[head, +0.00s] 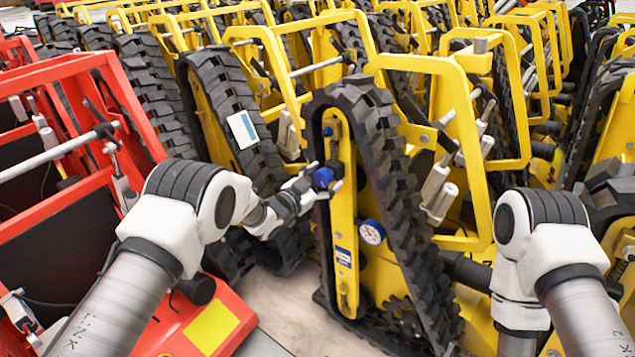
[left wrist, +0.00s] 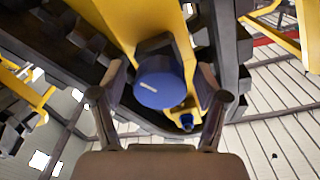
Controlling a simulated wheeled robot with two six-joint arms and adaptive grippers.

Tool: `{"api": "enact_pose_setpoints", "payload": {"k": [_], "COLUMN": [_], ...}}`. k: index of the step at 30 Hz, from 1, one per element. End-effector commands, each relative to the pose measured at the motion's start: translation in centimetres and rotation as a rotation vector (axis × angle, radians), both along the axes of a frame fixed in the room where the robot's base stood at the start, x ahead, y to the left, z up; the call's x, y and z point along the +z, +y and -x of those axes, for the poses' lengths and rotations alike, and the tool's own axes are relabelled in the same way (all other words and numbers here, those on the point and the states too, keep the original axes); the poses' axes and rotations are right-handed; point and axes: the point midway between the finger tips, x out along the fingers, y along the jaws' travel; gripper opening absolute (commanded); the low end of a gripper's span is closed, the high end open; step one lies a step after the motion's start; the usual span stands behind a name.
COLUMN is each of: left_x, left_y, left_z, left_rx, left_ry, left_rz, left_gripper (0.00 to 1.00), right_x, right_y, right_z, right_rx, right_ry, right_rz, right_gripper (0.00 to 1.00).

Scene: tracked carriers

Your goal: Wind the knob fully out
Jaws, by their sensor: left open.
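The blue knob (head: 323,178) sticks out from the yellow side plate (head: 343,220) of a tracked carrier in the middle of the head view. In the left wrist view the knob (left wrist: 160,82) is round, with a short pale mark on its face. My left gripper (head: 322,180) is at the knob with its jaws open. In the left wrist view the fingers of the left gripper (left wrist: 160,90) stand on either side of the knob, with a gap visible on each side. My right arm comes in at the right, but its gripper is out of view.
Black rubber tracks (head: 390,180) surround the yellow plate closely. A round white gauge (head: 372,232) sits lower right of the knob. A smaller blue part (head: 328,131) is above the knob. A red carrier (head: 60,150) stands at left. Rows of yellow carriers fill the back.

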Motion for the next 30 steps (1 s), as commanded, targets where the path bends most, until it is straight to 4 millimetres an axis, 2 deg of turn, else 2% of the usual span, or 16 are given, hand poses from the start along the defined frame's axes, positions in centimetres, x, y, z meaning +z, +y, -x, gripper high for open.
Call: {"api": "enact_pose_setpoints", "payload": {"k": [5,12,15,19,27,29,30], "left_x": [0.0,0.0,-0.1,0.0,-0.1,-1.1,-2.7], "left_y": [1.6,5.3,6.4,6.9,7.0,7.3,7.9], "left_z": [2.1,7.1,8.6,9.4,9.6,9.9,10.5], "left_rx": [0.002,0.003,0.003,0.001,0.002,0.017,0.040], "left_ry": [0.004,0.004,0.003,0.001,0.004,0.036,0.084], "left_rz": [0.000,0.001,0.000,0.000,0.000,-0.002,-0.003], "left_gripper": [0.74,0.74,0.74,0.74,0.74,0.74,0.74], "right_x": [0.0,0.0,0.0,0.0,0.0,0.0,0.0], "right_y": [0.0,0.0,0.0,0.0,0.0,0.0,0.0], "right_z": [0.0,0.0,0.0,0.0,0.0,0.0,0.0], "right_rx": [0.000,0.000,0.000,0.000,0.000,0.000,0.000], "right_ry": [0.000,0.000,0.000,0.000,0.000,0.000,0.000], "right_rz": [0.000,0.000,0.000,0.000,0.000,0.000,0.000], "right_gripper": [0.55,0.55,0.55,0.55,0.55,0.55,0.55]}}
